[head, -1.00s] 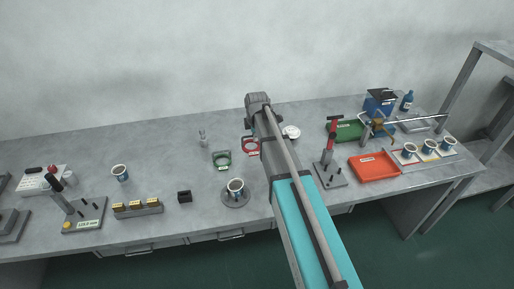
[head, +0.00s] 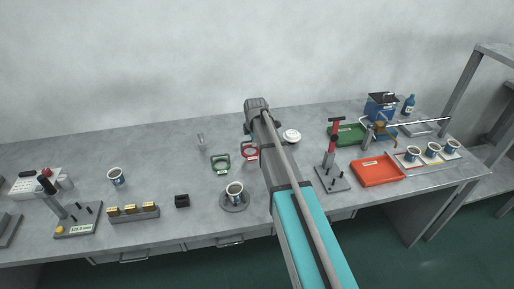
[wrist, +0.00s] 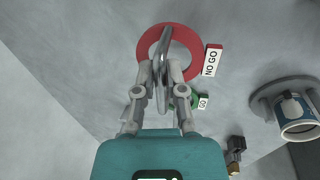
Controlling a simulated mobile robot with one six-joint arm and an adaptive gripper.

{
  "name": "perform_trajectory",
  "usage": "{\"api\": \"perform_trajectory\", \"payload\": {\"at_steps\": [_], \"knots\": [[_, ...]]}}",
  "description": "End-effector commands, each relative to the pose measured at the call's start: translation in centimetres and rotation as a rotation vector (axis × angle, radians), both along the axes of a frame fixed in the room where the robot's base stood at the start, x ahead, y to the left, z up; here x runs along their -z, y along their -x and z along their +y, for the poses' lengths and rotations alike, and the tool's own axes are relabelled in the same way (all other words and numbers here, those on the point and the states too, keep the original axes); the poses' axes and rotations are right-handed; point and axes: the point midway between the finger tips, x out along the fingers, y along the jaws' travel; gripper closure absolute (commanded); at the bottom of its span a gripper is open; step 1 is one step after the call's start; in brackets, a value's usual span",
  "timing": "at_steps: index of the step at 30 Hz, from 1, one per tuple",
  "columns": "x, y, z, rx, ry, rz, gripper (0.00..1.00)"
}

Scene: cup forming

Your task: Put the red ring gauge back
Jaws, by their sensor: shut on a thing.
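The red ring gauge (wrist: 183,30) with its "NO GO" tag is in front of my gripper (wrist: 162,66) in the wrist view.
A cup on a round grey base (head: 234,204) stands in front of the green ring. A small black block (head: 182,201) and a holder with yellow blocks (head: 134,214) are to the left. A red-handled stand (head: 333,178) and red tray (head: 377,171) are to the right.

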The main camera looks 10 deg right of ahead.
Motion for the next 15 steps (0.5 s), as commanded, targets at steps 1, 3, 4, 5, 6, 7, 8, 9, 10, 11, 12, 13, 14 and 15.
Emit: {"api": "perform_trajectory", "payload": {"at_steps": [1, 3, 4, 5, 6, 7, 8, 9, 10, 11, 12, 13, 14, 15], "knots": [[0.5, -0.3, 0.0, 0.0, 0.0, 0.0, 1.0], [1.0, -0.7, -0.1, 0.0, 0.0, 0.0, 1.0], [1.2, -0.9, -0.1, 0.0, 0.0, 0.0, 1.0], [1.5, -0.7, -0.1, 0.0, 0.0, 0.0, 1.0], [1.9, -0.7, -0.1, 0.0, 0.0, 0.0, 1.0], [2.1, -0.6, -0.1, 0.0, 0.0, 0.0, 1.0], [2.4, -0.6, -0.1, 0.0, 0.0, 0.0, 1.0], [2.7, -0.6, -0.1, 0.0, 0.0, 0.0, 1.0], [3.0, -0.6, -0.1, 0.0, 0.0, 0.0, 1.0], [3.2, -0.6, -0.1, 0.0, 0.0, 0.0, 1.0], [3.4, -0.6, -0.1, 0.0, 0.0, 0.0, 1.0], [3.5, -0.6, -0.1, 0.0, 0.0, 0.0, 1.0], [3.7, -0.6, -0.1, 0.0, 0.0, 0.0, 1.0], [3.8, -0.6, -0.1, 0.0, 0.0, 0.0, 1.0]]}}
